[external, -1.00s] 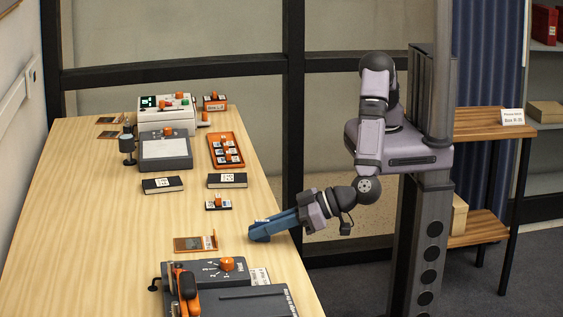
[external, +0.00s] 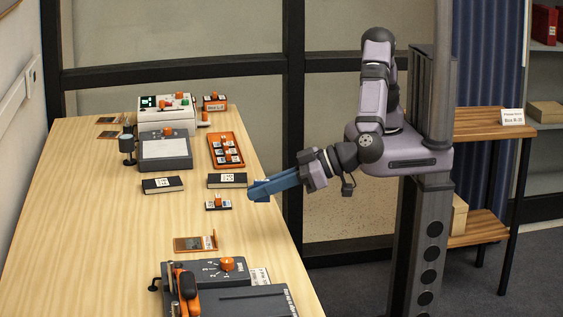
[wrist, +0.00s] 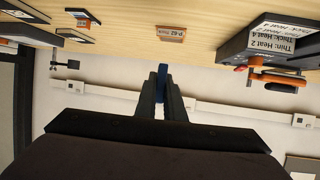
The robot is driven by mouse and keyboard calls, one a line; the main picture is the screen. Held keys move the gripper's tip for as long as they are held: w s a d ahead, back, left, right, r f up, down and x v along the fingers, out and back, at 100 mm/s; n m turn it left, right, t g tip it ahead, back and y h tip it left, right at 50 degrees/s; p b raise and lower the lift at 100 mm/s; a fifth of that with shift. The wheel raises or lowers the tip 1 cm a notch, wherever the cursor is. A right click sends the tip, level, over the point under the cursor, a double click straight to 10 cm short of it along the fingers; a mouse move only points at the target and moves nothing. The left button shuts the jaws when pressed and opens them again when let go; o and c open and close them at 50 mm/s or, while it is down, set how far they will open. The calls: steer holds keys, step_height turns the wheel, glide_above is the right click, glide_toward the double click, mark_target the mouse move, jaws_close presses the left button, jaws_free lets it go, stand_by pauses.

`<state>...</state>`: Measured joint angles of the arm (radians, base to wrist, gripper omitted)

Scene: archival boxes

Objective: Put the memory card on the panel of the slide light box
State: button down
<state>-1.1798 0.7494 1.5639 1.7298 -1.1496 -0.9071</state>
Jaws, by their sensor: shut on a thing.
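My gripper (external: 255,190) is shut, its long blue-grey fingers reaching left over the table's right edge. In the wrist view my gripper (wrist: 161,85) has a narrow, bright blue piece between the fingertips, seemingly the memory card (wrist: 162,72). It is seen edge-on and mostly hidden by the fingers. The slide light box (external: 178,163) is a dark grey unit further back on the table, left of my gripper. Its pale flat panel (external: 165,149) faces up and looks bare. An orange knob sits at its back edge.
An orange tray (external: 239,158) stands right of the light box. A dark machine (external: 230,296) is at the front.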

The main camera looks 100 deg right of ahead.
steer(key=w+d+m+g+h+b, duration=0.1)
steer(key=w+d+m+h, duration=0.1)
steer(key=w+d, duration=0.45)
steer(key=w+d+m+g+h+b, duration=0.1)
steer(key=w+d+m+h, duration=0.15)
steer(key=d, duration=0.75)
steer(key=w+d+m+g+h, duration=0.1)
steer(key=w+d+h, duration=0.1)
steer(key=w+d, duration=0.5)
steer(key=d+r+m+g+h+b, duration=0.1)
steer(key=d+r+m+g+h, duration=0.15)
steer(key=d, duration=1.45)
steer(key=d+r+m+g+h+b, duration=0.1)
steer(key=d+r+m+g+b, duration=0.15)
steer(key=d, duration=1.45)
steer(key=n+t+y, duration=0.3)
steer(key=n+t, duration=0.1)
glide_above(158, 149)
steer(key=shift+m, duration=0.25)
steer(key=shift+d+f+b, duration=0.15)
steer(key=shift+f+b, duration=0.6)
steer(key=shift+f, duration=4.6)
steer(key=shift+f, duration=0.15)
steer(key=c, duration=1.9)
jaws_free()
steer(key=shift+o, duration=0.2)
